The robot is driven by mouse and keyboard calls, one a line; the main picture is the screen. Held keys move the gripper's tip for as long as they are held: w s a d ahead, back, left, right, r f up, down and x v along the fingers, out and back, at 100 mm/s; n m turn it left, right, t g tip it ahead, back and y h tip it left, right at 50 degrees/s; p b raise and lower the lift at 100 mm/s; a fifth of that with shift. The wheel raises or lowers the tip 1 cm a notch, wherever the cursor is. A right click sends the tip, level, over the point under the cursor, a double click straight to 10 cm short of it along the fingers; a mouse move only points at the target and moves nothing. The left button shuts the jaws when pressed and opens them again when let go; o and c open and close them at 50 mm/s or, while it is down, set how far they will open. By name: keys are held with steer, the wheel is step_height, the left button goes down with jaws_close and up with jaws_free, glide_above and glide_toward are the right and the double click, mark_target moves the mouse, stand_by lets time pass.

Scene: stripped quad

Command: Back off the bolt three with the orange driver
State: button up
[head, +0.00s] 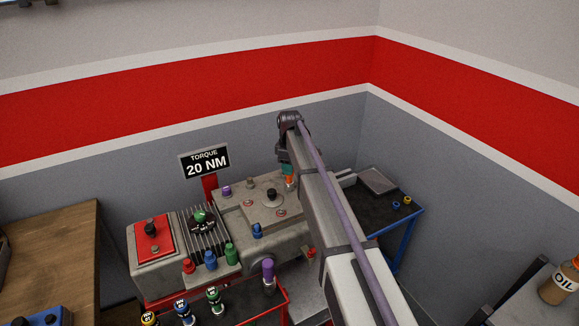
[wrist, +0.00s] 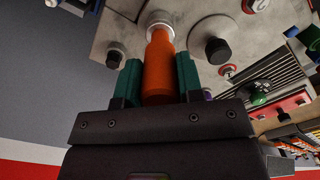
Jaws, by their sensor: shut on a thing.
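My gripper (head: 289,172) is over the grey metal engine block (head: 240,203), partly hidden by my arm in the head view. In the wrist view its teal fingers are shut on the orange driver (wrist: 158,68), one on each side. The driver's far end points at the block and meets a pale metal ring (wrist: 158,20); whether it is seated on a bolt I cannot tell. The bolt under it is hidden, and I cannot read a number there. A black knob (wrist: 217,50) stands beside the driver, with a small red-ringed mark (wrist: 228,71) near it.
A sign reading "TORQUE 20 NM" (head: 205,162) stands behind the block. Several coloured pieces, including a purple one (head: 268,270) and a green one (head: 231,253), stand in front. A blue-framed cart (head: 415,225) is at the right, a wooden bench (head: 50,245) at the left.

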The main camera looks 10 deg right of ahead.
steer(key=shift+n, duration=2.3)
steer(key=shift+n, duration=1.2)
steer(key=shift+r+p, duration=0.8)
steer(key=shift+p, duration=0.05)
steer(key=m, duration=0.4)
steer(key=shift+m, duration=0.4)
steer(key=m, duration=0.4)
steer(key=shift+f, duration=0.2)
